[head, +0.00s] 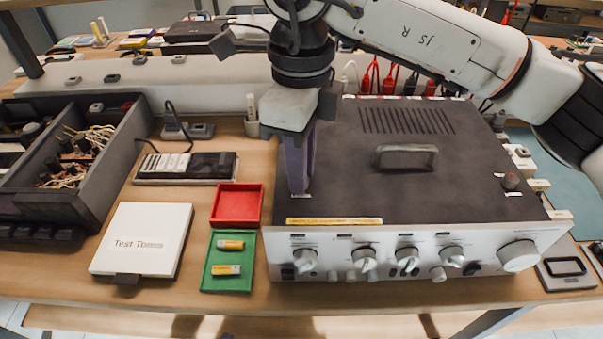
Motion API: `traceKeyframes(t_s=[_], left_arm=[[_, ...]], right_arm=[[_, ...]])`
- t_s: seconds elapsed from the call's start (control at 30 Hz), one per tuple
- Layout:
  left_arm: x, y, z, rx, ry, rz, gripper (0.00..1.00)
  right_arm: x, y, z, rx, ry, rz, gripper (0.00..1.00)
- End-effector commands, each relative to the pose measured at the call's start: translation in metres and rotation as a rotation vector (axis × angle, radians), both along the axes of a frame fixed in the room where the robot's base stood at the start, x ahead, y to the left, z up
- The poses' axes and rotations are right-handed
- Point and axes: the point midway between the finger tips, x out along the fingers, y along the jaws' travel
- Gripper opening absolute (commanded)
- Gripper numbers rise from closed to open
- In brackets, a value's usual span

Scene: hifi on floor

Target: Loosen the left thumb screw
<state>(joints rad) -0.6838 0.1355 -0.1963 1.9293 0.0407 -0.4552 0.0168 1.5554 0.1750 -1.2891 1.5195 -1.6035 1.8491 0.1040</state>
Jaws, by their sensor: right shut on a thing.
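The hifi amplifier (345,205) has a dark top with vents, a handle (407,156) and a silver front panel with knobs. My right gripper (299,190) reaches down to the left front part of this top. Its fingers point straight down and are shut on the left thumb screw, which they hide. A small label shows at the fingertips. My left gripper is not in view.
A red tray (237,188) and a green tray (209,282) with two batteries stand left of the amplifier. Red and black cables (376,77) rise behind.

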Motion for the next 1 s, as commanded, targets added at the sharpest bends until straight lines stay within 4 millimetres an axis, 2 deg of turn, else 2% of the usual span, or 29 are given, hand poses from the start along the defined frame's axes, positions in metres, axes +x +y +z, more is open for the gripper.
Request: traceKeyframes(t_s=[0.4, 1.0], left_arm=[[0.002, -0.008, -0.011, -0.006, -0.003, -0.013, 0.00], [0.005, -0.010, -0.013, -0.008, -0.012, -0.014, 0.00]], right_arm=[[0.000, 0.000, -0.001, -0.001, -0.001, 0.394, 0.00], [0.000, 0.000, 0.000, -0.002, -0.001, 0.964, 0.00]])
